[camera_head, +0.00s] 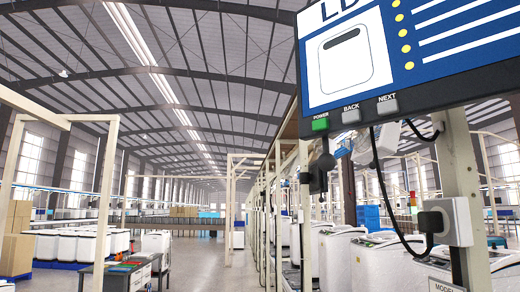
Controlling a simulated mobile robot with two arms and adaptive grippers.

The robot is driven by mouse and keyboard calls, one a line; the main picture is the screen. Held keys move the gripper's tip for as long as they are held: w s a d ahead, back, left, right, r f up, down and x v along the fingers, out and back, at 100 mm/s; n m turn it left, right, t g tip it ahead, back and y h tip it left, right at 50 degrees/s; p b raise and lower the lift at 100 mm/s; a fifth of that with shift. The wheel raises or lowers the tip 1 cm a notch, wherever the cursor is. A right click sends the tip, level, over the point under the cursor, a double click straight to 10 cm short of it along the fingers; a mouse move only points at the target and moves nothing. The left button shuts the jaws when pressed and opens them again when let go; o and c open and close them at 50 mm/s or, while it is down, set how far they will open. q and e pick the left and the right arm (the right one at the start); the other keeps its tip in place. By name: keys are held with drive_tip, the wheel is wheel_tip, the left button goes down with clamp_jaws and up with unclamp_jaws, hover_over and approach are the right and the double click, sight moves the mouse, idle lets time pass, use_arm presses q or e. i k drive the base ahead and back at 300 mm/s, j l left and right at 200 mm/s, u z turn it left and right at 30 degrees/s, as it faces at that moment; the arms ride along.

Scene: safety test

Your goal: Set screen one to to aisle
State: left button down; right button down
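A screen (395,75) in a dark frame hangs at the upper right of the head view, and its top and right side are cut off. It shows a white panel with a rounded appliance-like outline and partial letters "LD", beside a blue panel with yellow dots and white lines. Under it are a green POWER button (320,124), a grey BACK button (351,116) and a grey NEXT button (387,106). The word "aisle" is not readable on the visible part. Neither of my grippers is in view.
Beige posts (460,165) stand below the screen, with a white socket box (459,220) and a black cable. White machines (387,262) line the right side. A dark table (115,272) stands at lower left. The grey floor (215,262) between is open.

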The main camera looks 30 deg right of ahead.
sight(429, 56)
drive_tip(key=u, duration=0.4)
drive_tip(key=i+l+u, duration=0.1)
drive_tip(key=u, duration=0.75)
drive_tip(key=l+u, duration=0.15)
drive_tip(key=u, duration=0.3)
drive_tip(key=l+u, duration=0.1)
drive_tip(key=u, duration=0.3)
drive_tip(key=l+u, duration=0.4)
drive_tip(key=k+l+u, duration=0.15)
drive_tip(key=l+u, duration=0.2)
drive_tip(key=k+l+u, duration=0.2)
drive_tip(key=l+u, duration=0.2)
drive_tip(key=k+l+u, duration=0.2)
drive_tip(key=l+u, duration=0.2)
drive_tip(key=k+l+u, duration=0.25)
drive_tip(key=u, duration=0.15)
